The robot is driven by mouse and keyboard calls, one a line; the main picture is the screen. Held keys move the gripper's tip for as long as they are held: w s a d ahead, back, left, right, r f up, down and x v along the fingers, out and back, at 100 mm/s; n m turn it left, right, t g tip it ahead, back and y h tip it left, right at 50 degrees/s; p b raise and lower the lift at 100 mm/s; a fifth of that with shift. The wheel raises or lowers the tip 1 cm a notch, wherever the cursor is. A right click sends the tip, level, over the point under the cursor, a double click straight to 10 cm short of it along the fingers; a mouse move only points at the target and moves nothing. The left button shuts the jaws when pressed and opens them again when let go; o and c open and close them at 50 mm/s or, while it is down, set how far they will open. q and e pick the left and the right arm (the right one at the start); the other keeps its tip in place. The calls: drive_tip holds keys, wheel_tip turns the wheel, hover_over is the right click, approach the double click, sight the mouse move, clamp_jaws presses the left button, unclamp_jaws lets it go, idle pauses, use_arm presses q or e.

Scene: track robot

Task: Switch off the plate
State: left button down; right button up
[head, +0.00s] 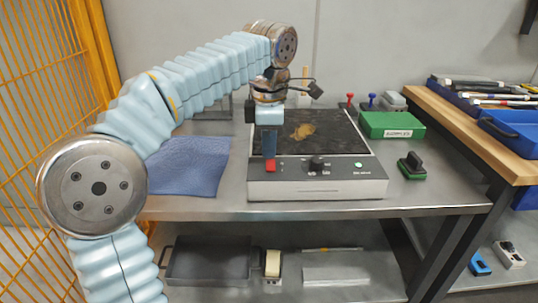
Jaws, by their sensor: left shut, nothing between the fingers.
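The plate (330,145) is a hot plate with a dark, stained top and a light grey front panel, standing on the steel table. Its panel carries a dark knob (316,164) in the middle and a bright green light (358,164) at the right. A small red part (270,166), which looks like a switch, shows at the panel's left. My left gripper (269,157) is shut and empty, pointing down over the plate's front left, with its tips right at the red part. I cannot tell whether they touch it. My right gripper is out of view.
A blue cloth (188,165) lies left of the plate. A green box (391,125) and a dark-handled green stamp-like object (411,165) are to the right. A wooden-topped bench (470,117) with tools stands further right. A lower shelf holds a dark tray (209,265).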

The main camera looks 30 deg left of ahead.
use_arm(q)
drive_tip(key=shift+w+f, duration=0.1)
drive_tip(key=shift+f, duration=0.75)
drive_tip(key=shift+a, duration=0.1)
